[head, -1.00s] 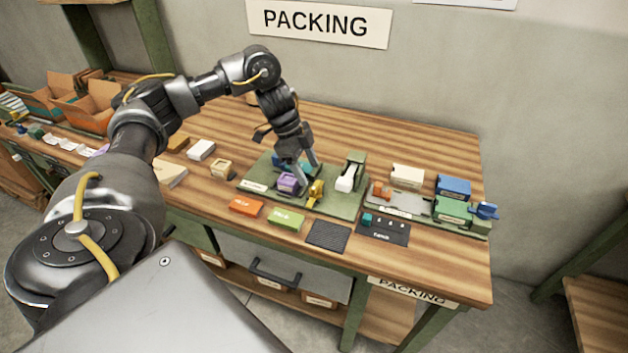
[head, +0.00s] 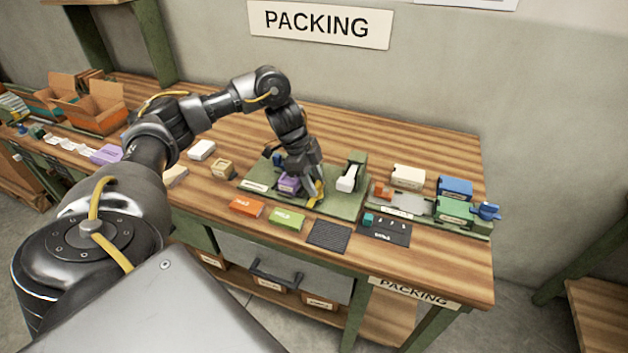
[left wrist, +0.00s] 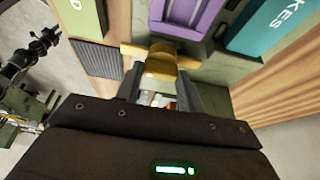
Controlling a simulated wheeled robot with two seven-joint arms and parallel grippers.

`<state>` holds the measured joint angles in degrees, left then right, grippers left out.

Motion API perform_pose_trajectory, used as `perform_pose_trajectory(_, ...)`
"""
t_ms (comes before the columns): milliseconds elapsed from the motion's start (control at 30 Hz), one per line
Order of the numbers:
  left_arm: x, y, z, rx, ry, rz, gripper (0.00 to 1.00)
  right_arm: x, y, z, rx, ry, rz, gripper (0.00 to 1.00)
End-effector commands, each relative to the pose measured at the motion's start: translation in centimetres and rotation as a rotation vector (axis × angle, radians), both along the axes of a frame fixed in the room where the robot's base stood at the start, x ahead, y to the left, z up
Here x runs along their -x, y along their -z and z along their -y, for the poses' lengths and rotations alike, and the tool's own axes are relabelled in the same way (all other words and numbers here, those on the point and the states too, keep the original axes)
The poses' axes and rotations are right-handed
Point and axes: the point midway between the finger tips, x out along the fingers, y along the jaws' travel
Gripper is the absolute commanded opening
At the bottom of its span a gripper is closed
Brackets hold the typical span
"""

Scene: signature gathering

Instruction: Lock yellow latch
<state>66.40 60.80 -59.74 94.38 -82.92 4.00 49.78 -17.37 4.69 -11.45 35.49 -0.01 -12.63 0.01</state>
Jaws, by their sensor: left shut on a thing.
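The yellow latch (head: 318,197) stands at the front of the green fixture plate (head: 343,205), beside the purple block (head: 289,184). My left gripper (head: 313,188) reaches down from above and is shut on the latch. In the left wrist view, the yellow latch (left wrist: 162,62) sits between the two fingers of my left gripper (left wrist: 163,80), with its crossbar sticking out on both sides. The purple block (left wrist: 192,18) lies just beyond it. The fingers partly cover the latch in the head view. My right gripper is not in view.
A white lever (head: 348,178) stands right of the latch on the plate. Orange (head: 246,207) and green (head: 287,219) blocks and a ribbed black mat (head: 328,234) lie in front. A second fixture with a blue latch (head: 486,211) is at right.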

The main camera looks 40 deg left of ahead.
Motion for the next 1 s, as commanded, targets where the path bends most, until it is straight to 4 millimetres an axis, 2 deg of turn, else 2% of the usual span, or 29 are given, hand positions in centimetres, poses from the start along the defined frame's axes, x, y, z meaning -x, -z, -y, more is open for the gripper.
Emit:
perform_pose_trajectory(367,0.0,-0.3,0.0,0.000,0.053,-0.002,0.15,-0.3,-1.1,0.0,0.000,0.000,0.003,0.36)
perform_pose_trajectory(567,-0.1,-0.6,0.0,0.000,0.176,-0.003,0.15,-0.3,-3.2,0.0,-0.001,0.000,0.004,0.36)
perform_pose_trajectory(1000,-0.5,-0.6,0.1,-0.001,0.585,-0.002,0.15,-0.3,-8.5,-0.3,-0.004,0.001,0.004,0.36)
